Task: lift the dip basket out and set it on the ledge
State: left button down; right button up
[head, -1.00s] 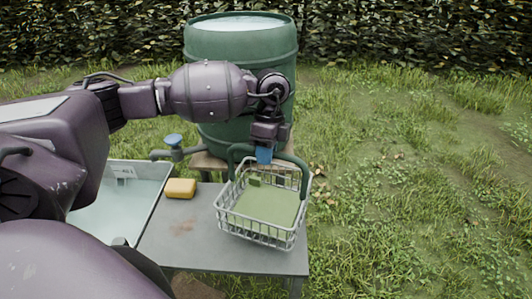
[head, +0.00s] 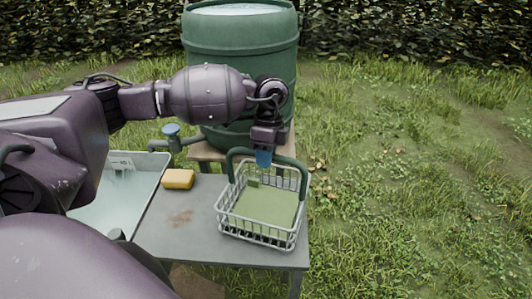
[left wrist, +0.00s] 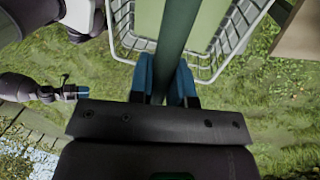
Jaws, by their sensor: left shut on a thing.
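The dip basket (head: 228,225) is a pale wire basket with a green floor and a dark green arched handle (head: 303,178). It shows upright over the right end of the grey ledge (head: 180,245); I cannot tell whether it touches the top. My left gripper (head: 263,160) is above it, its blue fingers shut on the handle. In the left wrist view the handle (left wrist: 179,35) runs between the fingers (left wrist: 165,82), with the basket rim (left wrist: 205,80) beyond. What looks like my right gripper (left wrist: 82,92) shows small at the left of that view; its jaws are unclear.
A basin of pale water (head: 115,195) stands left of the ledge, partly hidden by my arm. A yellow sponge (head: 178,179) lies on the ledge's back left. A green barrel (head: 240,45) on a wooden stand and a blue-knobbed tap (head: 171,131) are behind. Grass lies right.

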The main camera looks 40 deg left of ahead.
pick_arm(q)
jog(key=shift+r, duration=0.1)
dwell(0.3)
jog(key=shift+f, duration=0.5)
